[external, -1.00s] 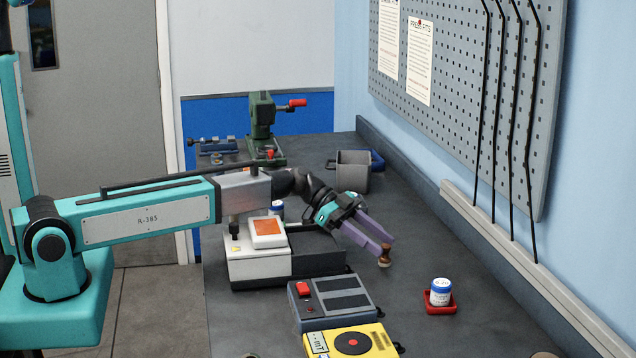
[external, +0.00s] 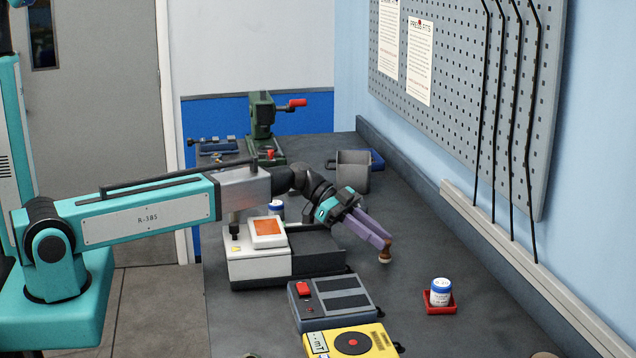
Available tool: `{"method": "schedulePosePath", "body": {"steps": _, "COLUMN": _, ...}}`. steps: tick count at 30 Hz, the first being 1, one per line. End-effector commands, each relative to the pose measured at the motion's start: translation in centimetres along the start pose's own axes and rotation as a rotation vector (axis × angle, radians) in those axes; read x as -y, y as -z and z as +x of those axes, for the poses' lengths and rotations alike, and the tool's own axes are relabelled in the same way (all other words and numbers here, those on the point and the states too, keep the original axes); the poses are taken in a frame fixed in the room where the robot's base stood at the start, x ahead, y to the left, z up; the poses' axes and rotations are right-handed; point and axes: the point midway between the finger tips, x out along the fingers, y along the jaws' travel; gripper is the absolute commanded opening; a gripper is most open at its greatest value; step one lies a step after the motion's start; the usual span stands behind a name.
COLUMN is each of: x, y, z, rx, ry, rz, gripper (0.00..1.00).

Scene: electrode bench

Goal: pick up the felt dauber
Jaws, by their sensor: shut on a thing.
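The felt dauber (external: 385,254) is a small brown piece with a wider, darker lower end. It is at the tips of my gripper (external: 384,243), right of the middle of the bench. The purple fingers are shut on its upper part and hide some of it. The dauber is close to upright. I cannot tell whether its lower end touches the bench top or is just above it.
A white instrument with an orange screen (external: 268,228) stands left of my gripper. A grey box with a red switch (external: 335,300) and a yellow device (external: 352,342) lie in front. A white jar (external: 440,290) sits in a red tray (external: 453,306) at right. A grey mug (external: 353,171) stands behind.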

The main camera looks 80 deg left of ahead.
Motion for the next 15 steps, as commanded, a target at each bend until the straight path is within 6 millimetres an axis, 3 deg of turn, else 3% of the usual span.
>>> {"method": "schedulePosePath", "body": {"steps": 15, "x": 0.1, "y": 5.2, "z": -2.5, "rx": -0.001, "ry": 0.001, "rz": 0.001, "gripper": 0.0}}
